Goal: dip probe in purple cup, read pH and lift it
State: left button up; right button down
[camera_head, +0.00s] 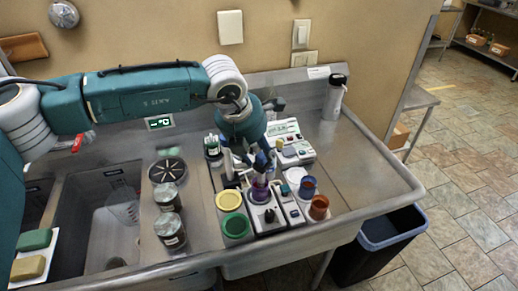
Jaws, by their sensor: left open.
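The purple cup (259,192) stands on the metal counter among small white devices, in the lower middle of the head view. My left gripper (254,165) points down just above and behind it, with its jaws open. A dark blue, slim item stands upright at the cup's mouth; I cannot tell for sure that it is the probe. The gripper and arm hide part of this area. A white meter box (293,150) with a small display and coloured buttons sits behind to the right. Its reading is too small to make out. My right gripper is not in view.
A blue cup (308,187) and an orange cup (319,207) stand close right of the purple one. Yellow (229,201) and green (235,225) round containers stand left. Jars and a sink (85,205) lie farther left.

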pick_arm(q)
jog(key=shift+f, duration=0.15)
grip_shut()
notch_tip(320, 180, up, 6)
jog(key=b, duration=0.2)
jog(key=shift+f+b, duration=0.25)
jog(key=shift+b, duration=0.05)
jog(key=shift+r, duration=0.35)
jog(key=shift+d, duration=0.1)
grip_release()
jog(key=shift+s+d, duration=0.1)
jog(key=shift+d, duration=0.15)
jog(key=shift+a+r, duration=0.3)
jog(key=shift+r, duration=0.1)
jog(key=v, duration=1.1)
jog(key=shift+s+d, duration=0.15)
jog(key=shift+d, duration=0.1)
